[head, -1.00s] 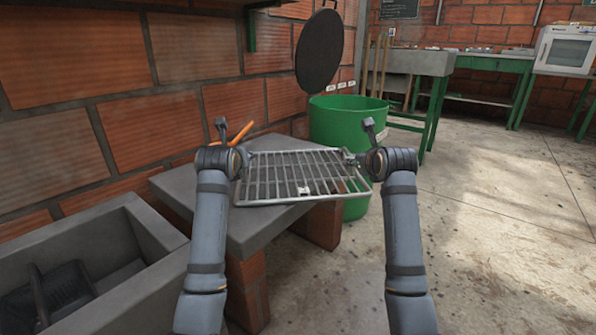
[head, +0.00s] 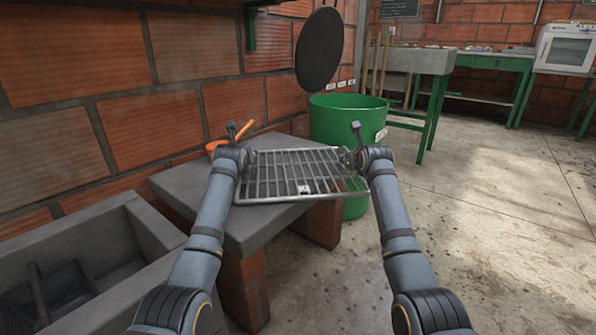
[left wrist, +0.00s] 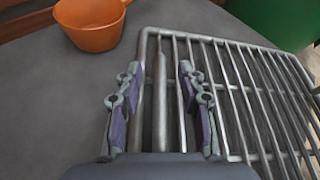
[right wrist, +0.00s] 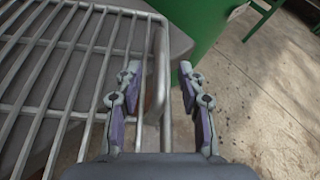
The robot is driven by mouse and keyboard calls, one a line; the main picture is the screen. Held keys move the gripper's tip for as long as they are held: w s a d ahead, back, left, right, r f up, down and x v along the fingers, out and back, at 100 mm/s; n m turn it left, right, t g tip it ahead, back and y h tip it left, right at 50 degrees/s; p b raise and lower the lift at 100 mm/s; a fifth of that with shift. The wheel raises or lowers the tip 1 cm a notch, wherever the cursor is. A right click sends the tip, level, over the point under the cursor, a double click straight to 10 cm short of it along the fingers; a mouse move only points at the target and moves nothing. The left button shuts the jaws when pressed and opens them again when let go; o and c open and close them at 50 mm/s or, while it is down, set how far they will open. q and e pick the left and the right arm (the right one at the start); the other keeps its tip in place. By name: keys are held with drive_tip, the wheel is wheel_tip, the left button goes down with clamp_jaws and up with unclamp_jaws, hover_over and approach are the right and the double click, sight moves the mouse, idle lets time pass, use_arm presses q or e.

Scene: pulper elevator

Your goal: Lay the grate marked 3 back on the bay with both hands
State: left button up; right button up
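The metal grate (head: 285,180) lies on a grey slab (head: 240,229), its right part overhanging the slab's edge. A small white tag (head: 304,189) sits on its front bar; I cannot read its marking. My left gripper (head: 249,157) is at the grate's left edge. In the left wrist view the open fingers (left wrist: 155,78) have the grate's edge bars (left wrist: 146,100) between them. My right gripper (head: 347,157) is at the right edge. In the right wrist view its open fingers (right wrist: 157,78) stand on either side of the edge bar (right wrist: 164,95). Finger contact is not visible.
An orange bowl (left wrist: 92,27) stands on the slab beside my left gripper. A green tub (head: 345,120) is behind the right side of the grate. A grey sink (head: 95,250) is at the left, and a brick wall (head: 130,90) runs behind. Open concrete floor (head: 500,200) lies to the right.

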use_arm(q)
clamp_jaws()
use_arm(e)
clamp_jaws()
